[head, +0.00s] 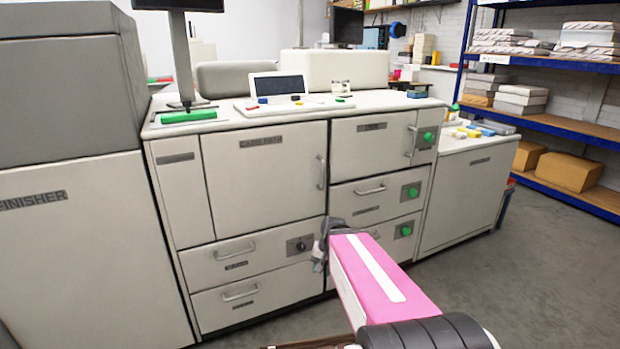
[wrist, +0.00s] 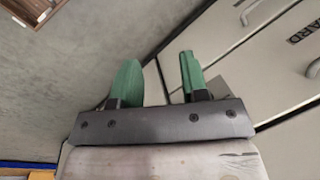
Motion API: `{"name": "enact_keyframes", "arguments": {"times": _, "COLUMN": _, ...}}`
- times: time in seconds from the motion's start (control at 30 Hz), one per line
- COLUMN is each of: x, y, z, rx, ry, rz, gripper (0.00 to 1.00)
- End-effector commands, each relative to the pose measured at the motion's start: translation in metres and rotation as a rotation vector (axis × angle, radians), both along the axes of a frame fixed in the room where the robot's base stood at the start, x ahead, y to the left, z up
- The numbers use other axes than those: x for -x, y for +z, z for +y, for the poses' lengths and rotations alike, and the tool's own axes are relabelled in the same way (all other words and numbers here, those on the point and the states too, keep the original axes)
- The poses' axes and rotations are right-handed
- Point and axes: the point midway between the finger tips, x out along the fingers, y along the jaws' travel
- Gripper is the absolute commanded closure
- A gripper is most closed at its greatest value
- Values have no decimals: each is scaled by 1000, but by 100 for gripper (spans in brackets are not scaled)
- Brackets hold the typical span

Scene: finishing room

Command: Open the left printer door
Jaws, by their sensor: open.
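The left printer door (head: 262,190) is the large pale panel with a dark label near its top, in the middle of the head view. It looks shut, flush with the cabinet front. Its upright handle (head: 320,172) is on the right edge. My gripper (head: 322,242) is below that handle, in front of the drawers, and apart from it as far as I can tell. In the wrist view my gripper (wrist: 160,78) has two green fingers spread apart with nothing between them. Part of the lower cabinet front is hidden behind my arm.
Drawers (head: 245,252) with bar handles lie below the door. A smaller door (head: 375,138) and drawers with green knobs are to the right. The finisher (head: 85,240) stands at the left. Shelves (head: 550,120) line the right wall. Grey floor (head: 530,270) at the right is clear.

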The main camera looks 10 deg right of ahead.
Motion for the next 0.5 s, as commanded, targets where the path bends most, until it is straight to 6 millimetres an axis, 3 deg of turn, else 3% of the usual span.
{"name": "enact_keyframes", "arguments": {"times": 0.27, "x": -76, "y": 50, "z": -9, "rx": -490, "ry": -613, "rz": 67, "gripper": 59}}
{"name": "enact_keyframes", "arguments": {"times": 0.5, "x": -144, "y": 128, "z": -51, "rx": -1006, "ry": -1083, "rz": 262, "gripper": 59}}
